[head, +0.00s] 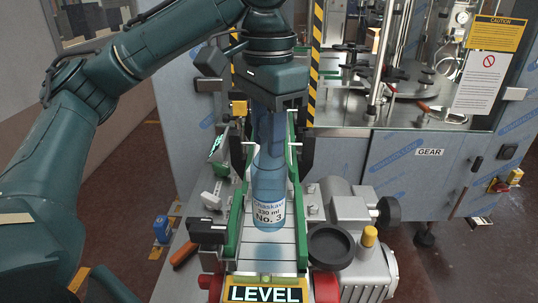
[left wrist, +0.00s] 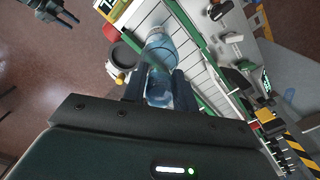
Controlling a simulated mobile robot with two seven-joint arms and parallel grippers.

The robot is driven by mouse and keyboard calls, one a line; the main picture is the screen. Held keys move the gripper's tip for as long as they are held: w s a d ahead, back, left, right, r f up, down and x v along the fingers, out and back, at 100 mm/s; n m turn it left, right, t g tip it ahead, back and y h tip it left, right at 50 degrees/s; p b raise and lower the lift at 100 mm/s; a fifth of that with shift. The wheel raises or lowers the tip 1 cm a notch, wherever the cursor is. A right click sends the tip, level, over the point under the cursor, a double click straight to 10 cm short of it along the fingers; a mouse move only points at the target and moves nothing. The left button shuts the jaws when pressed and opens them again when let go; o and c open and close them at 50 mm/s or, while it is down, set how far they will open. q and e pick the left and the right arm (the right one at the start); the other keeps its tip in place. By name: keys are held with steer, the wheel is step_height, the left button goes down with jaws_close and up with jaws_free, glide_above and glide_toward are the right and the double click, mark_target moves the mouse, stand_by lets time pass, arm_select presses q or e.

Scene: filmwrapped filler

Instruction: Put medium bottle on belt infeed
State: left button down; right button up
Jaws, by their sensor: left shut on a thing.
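The medium bottle (head: 268,188) is blue and see-through, with a white label reading "330 ml No. 3". My left gripper (head: 275,145) comes down from above and is shut on its upper part. The bottle stands upright over the belt infeed (head: 262,256), a pale slatted conveyor between green side rails. I cannot tell whether its base touches the slats. The left wrist view also shows the bottle (left wrist: 158,62) between the fingers (left wrist: 157,85) with the belt (left wrist: 192,60) beside it. A dark gripper, apparently my right one (left wrist: 58,12), is at the top left there.
Green guide rails (head: 232,225) flank the belt closely. A motor with a round black dish (head: 331,246) stands at its right. A "LEVEL" sign (head: 265,294) is at the front end. A steel machine cabinet (head: 415,165) stands behind at right.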

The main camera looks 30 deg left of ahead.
arm_select(q)
steer(key=shift+f, duration=1.95)
steer(key=c, duration=1.1)
jaws_free()
step_height(320, 180, up, 12)
steer(key=shift+r, duration=0.1)
